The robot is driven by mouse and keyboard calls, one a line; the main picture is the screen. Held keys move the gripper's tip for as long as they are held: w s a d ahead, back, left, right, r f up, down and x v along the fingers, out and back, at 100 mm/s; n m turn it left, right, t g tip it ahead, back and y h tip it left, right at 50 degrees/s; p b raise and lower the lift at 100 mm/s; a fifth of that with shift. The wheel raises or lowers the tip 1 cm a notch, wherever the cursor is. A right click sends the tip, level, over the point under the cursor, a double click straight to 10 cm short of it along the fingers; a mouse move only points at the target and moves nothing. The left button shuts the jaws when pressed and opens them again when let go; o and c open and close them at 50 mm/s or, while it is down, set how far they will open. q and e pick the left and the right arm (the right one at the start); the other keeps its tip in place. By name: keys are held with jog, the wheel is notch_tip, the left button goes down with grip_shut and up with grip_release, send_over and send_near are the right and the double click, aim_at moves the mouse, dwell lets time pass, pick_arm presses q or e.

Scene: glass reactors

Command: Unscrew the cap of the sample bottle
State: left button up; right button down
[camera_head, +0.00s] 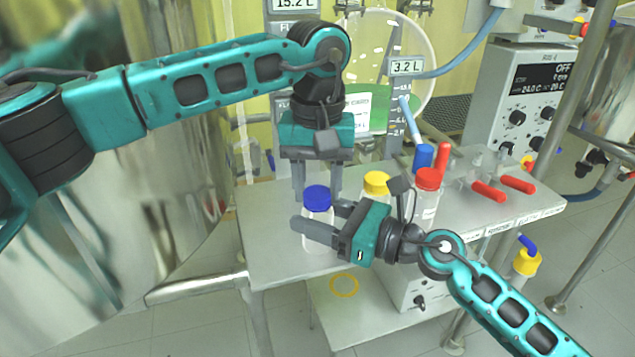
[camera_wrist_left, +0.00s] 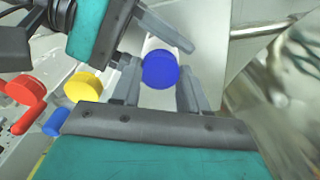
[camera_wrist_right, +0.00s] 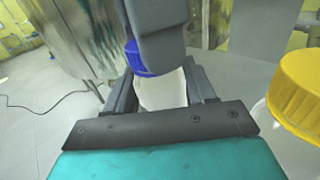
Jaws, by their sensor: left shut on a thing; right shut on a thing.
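The sample bottle (camera_head: 318,233) is a pale bottle with a blue cap (camera_head: 317,198), upright near the table's left front edge. My right gripper (camera_head: 316,230) lies across from the right and is shut on the bottle's body. The pale body shows between its fingers in the right wrist view (camera_wrist_right: 162,92). My left gripper (camera_head: 317,192) comes down from above and is shut on the blue cap. The cap lies between its fingertips in the left wrist view (camera_wrist_left: 160,70). One left finger partly hides the cap in the right wrist view (camera_wrist_right: 136,55).
A yellow-capped bottle (camera_head: 376,183) and a red-capped bottle (camera_head: 427,196) stand close to the right, behind my right gripper. A blue-handled part (camera_head: 423,157) and red-handled valves (camera_head: 488,191) are further right. A large steel vessel (camera_head: 120,235) stands left of the table (camera_head: 265,245).

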pick_arm(q)
jog(key=shift+c, duration=1.1)
jog(key=n, duration=2.1)
jog(key=shift+r, duration=0.1)
jog(key=n, duration=1.4)
jog(key=shift+n, duration=0.3)
jog(key=n, duration=0.3)
jog(key=shift+n, duration=0.3)
jog(key=n, duration=0.4)
